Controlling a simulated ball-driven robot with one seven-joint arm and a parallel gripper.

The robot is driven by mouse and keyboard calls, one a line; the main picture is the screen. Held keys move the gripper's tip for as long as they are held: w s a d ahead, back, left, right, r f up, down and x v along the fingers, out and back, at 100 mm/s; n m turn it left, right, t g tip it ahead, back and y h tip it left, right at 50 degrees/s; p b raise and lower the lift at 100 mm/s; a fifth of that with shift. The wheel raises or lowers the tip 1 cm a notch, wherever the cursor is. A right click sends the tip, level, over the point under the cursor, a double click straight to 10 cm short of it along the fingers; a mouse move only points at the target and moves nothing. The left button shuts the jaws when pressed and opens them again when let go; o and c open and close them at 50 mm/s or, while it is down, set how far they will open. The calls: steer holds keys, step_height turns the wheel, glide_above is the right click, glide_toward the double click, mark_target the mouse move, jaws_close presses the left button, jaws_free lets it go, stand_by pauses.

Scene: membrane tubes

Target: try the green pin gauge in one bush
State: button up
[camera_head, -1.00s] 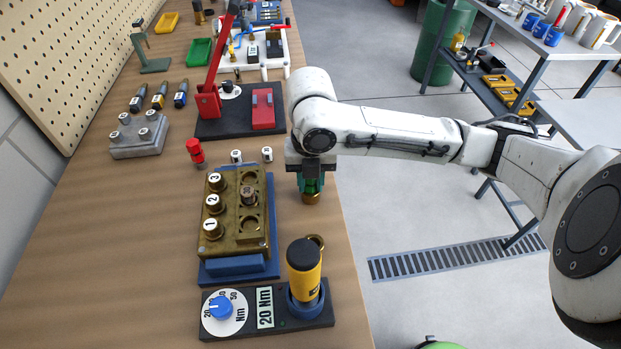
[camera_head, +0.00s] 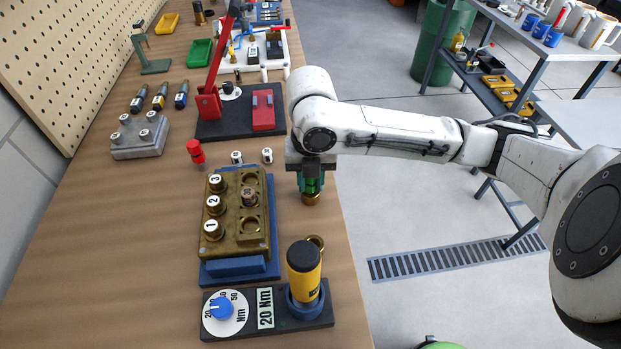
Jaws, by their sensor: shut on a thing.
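My gripper (camera_head: 311,186) points down near the bench's right edge, shut on the green pin gauge (camera_head: 312,185). Only a little green shows between the dark teal fingers. A brass bush (camera_head: 311,199) is directly under the fingertips. I cannot tell whether the gauge's lower end is inside it or just above it. Another brass bush (camera_head: 316,241) lies nearer, behind the yellow torque tool. A red pin gauge (camera_head: 196,152) stands on the bench to the left.
A brass block (camera_head: 236,234) with numbered plugs and open round seats sits on a blue base left of my gripper. Two small white-topped pieces (camera_head: 267,155) stand behind it. A yellow-and-black tool (camera_head: 304,270) stands in a dark torque base in front. A red lever press (camera_head: 209,101) is behind.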

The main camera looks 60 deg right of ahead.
steer(key=shift+r+p, duration=1.95)
steer(key=shift+r, duration=0.8)
